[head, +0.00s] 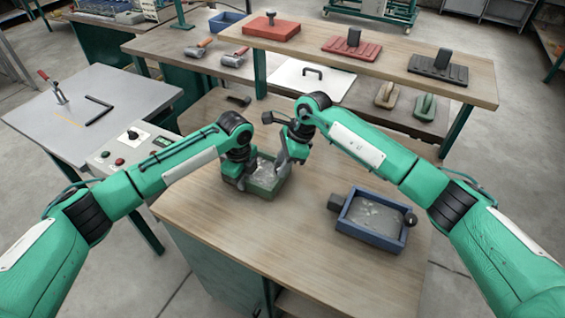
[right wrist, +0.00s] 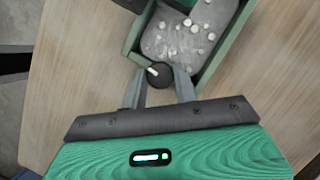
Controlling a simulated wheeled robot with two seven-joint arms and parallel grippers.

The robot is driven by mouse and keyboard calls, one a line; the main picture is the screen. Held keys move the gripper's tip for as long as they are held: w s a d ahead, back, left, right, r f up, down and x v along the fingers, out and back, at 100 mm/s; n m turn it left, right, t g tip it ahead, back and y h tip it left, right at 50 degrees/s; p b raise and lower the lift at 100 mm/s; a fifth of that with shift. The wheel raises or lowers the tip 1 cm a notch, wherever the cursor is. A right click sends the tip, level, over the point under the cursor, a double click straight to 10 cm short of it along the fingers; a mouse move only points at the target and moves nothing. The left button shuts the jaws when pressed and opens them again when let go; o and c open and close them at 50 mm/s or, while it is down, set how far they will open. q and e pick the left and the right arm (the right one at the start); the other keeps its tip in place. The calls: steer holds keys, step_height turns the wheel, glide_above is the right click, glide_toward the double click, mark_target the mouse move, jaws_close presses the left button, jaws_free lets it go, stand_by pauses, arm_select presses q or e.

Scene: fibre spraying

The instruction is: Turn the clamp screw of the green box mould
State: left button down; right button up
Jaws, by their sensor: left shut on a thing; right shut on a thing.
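The green box mould (head: 266,191) stands on the wooden bench, holding grey material with pale lumps. In the right wrist view, its green wall (right wrist: 229,45) and the round black knob of its clamp screw (right wrist: 159,73) show. My right gripper (right wrist: 163,80) is shut on this knob, one finger on each side. In the head view my right gripper (head: 283,163) is at the mould's far right side, its fingertips partly hidden. My left gripper (head: 236,178) is at the mould's left side, shut on a dark part there, probably its handle block; the contact is mostly hidden.
A blue box mould (head: 368,232) with a black block and round knob stands to the right on the bench. A raised shelf (head: 460,88) behind carries red and black tools. A control box (head: 130,140) is at the left. The front of the bench is clear.

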steer(key=m+t, duration=0.2)
steer(key=m, duration=0.4)
steer(key=shift+s, duration=0.15)
steer(key=m+t, duration=0.1)
steer(key=m, duration=0.1)
steer(key=m+t+h, duration=0.1)
steer(key=m, duration=0.2)
steer(key=shift+s+a+m+h, duration=0.1)
steer(key=shift+m+h, duration=0.2)
steer(key=m+h, duration=0.1)
steer(key=m, duration=0.2)
steer(key=m+t+h, duration=0.1)
steer(key=m, duration=0.2)
steer(key=shift+a, duration=0.15)
steer(key=m+h, duration=0.2)
steer(key=m, duration=0.3)
steer(key=shift+a+m, duration=0.1)
steer(key=shift+m, duration=0.3)
steer(key=o, duration=1)
steer(key=shift+s+r, duration=0.1)
steer(key=v, duration=1.1)
steer(key=shift+a+r, duration=0.25)
steer(key=shift+r, duration=0.15)
